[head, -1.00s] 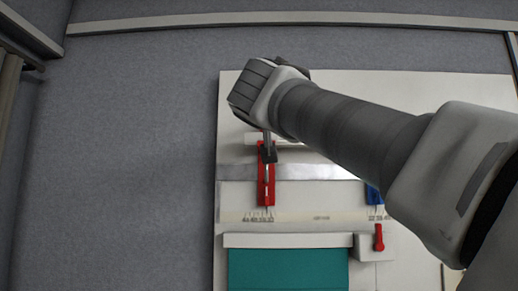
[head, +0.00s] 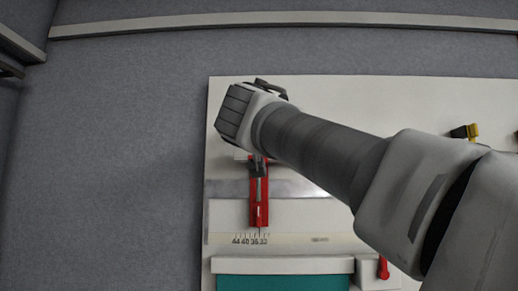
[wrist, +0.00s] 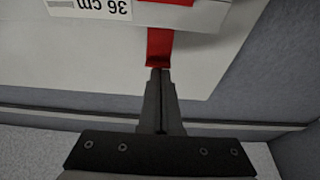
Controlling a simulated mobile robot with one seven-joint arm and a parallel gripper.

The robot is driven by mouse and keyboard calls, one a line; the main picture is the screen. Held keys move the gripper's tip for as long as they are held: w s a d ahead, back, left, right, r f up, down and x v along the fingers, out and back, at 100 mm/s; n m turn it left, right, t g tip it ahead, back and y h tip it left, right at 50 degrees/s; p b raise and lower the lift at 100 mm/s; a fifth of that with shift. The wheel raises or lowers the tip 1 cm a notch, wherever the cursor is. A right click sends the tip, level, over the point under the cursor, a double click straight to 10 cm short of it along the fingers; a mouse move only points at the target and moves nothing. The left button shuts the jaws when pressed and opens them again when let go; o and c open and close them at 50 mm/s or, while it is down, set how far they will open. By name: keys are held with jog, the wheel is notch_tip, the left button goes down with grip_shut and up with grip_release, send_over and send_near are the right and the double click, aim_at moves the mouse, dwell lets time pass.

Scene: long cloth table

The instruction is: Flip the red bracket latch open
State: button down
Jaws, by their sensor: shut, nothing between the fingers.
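The red bracket (head: 260,214) stands upright on the pale board, across the grey metal strip, above a printed scale. A thin light bar runs down its middle. In the wrist view a red strip (wrist: 159,45) hangs from a red edge beside an upside-down "36 cm" label. My gripper (head: 259,172) is shut and empty at the bracket's upper end. In the wrist view its fingertips (wrist: 160,72) meet the end of the red strip; I cannot tell if they touch. My arm crosses from the right and hides part of the board.
The grey metal strip (head: 225,189) runs across the board. A teal panel (head: 285,283) lies below, with a small red handle (head: 384,267) to its right. A yellow and black part (head: 465,131) shows at the right. Grey wall lies open to the left.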

jog(key=shift+w+r+b, duration=0.25)
jog(key=shift+w+r, duration=0.25)
jog(key=shift+w, duration=0.2)
jog(key=shift+w+r+b, duration=0.25)
jog(key=shift+w+r, duration=0.25)
jog(key=shift+w, duration=0.2)
